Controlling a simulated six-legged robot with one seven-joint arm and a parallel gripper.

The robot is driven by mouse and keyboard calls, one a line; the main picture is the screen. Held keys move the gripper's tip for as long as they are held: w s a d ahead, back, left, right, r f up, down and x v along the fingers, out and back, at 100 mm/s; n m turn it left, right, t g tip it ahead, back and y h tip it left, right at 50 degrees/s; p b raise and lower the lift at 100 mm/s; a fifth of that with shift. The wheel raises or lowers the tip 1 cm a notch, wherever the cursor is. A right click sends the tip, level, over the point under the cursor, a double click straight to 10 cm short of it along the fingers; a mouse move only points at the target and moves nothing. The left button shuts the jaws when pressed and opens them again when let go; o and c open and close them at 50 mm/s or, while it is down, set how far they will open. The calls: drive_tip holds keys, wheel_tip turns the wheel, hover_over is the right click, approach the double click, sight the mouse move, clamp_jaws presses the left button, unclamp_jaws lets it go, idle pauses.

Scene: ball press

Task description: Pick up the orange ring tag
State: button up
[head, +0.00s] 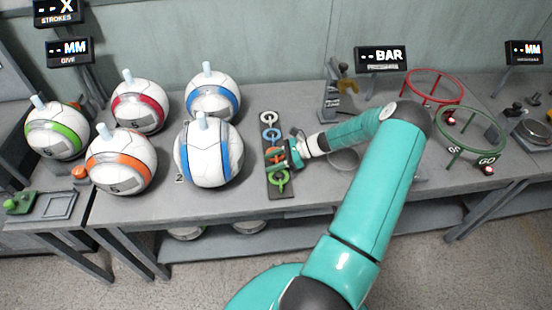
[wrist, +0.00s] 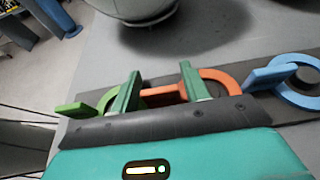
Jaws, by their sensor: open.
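The orange ring tag (head: 273,152) lies on a dark strip (head: 284,194) on the bench, between the blue tag (head: 270,133) and the green tag (head: 279,181). My gripper (head: 288,157) is at the orange tag and hides part of it. In the wrist view my gripper (wrist: 160,84) is open, with one green finger on each side of the orange tag's bar (wrist: 160,97). The tag's ring (wrist: 226,80) shows beyond the right finger. I cannot tell whether the fingers touch it.
A white tag (head: 269,118) lies at the strip's far end. A blue-striped ball (head: 208,155) stands just left of the strip, with several more balls farther left. Right of my gripper are a round bowl (head: 343,161) and a red ring stand (head: 434,75).

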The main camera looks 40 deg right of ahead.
drive_tip(key=shift+a, duration=0.1)
drive_tip(key=shift+c, duration=0.3)
drive_tip(key=c, duration=0.7)
